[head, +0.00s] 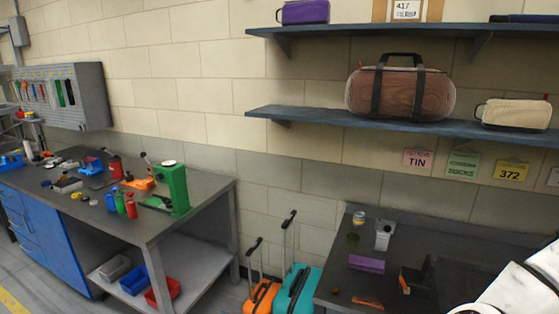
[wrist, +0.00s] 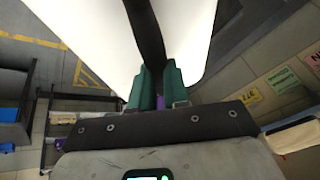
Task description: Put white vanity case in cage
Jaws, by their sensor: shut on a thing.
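The white vanity case (wrist: 90,40) fills the upper middle of the wrist view, close to the camera. A dark strap or handle (wrist: 146,30) runs down its middle to my gripper (wrist: 158,78). The green fingers of my gripper are shut on this strap, and the case hangs from them. The far side of the case is hidden. In the head view, my gripper and the case are out of sight. I see no cage in either view.
A workbench (head: 120,228) with tools stands at the left. Orange (head: 262,297) and teal (head: 297,290) suitcases stand between it and a dark table (head: 430,240) at the right. Shelves above hold a brown duffel bag (head: 435,92) and a cream case (head: 515,114).

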